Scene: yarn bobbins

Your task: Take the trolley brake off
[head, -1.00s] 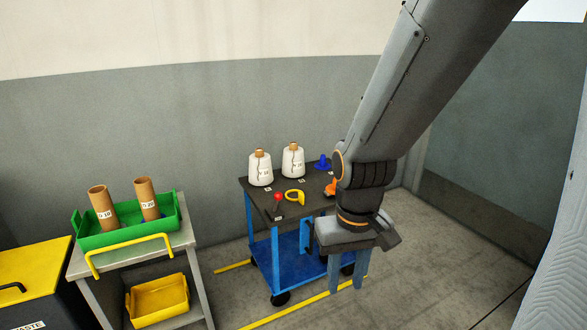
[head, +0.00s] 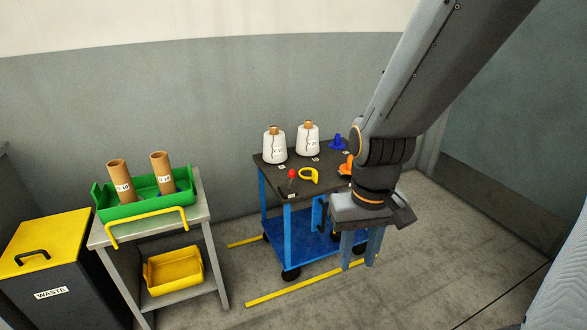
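The trolley (head: 287,235) has a dark top, blue legs and a blue lower shelf, and stands against the grey wall. A lever with a red knob (head: 292,174) stands up at the near left corner of its top; it looks like the brake lever, but its setting is unclear. My gripper (head: 360,266) points down in front of the trolley's near right side, to the right of and lower in the picture than the red knob. Its two fingers are apart with nothing seen between them. My gripper and arm hide the trolley's right part.
On the trolley top are two white yarn cones (head: 274,146), a yellow ring-shaped piece (head: 309,175), a blue piece (head: 337,141) and an orange piece (head: 346,165). A grey bench (head: 205,213) with a green tray (head: 143,212) and a waste bin (head: 42,250) stand left. Yellow lines (head: 300,283) mark the floor.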

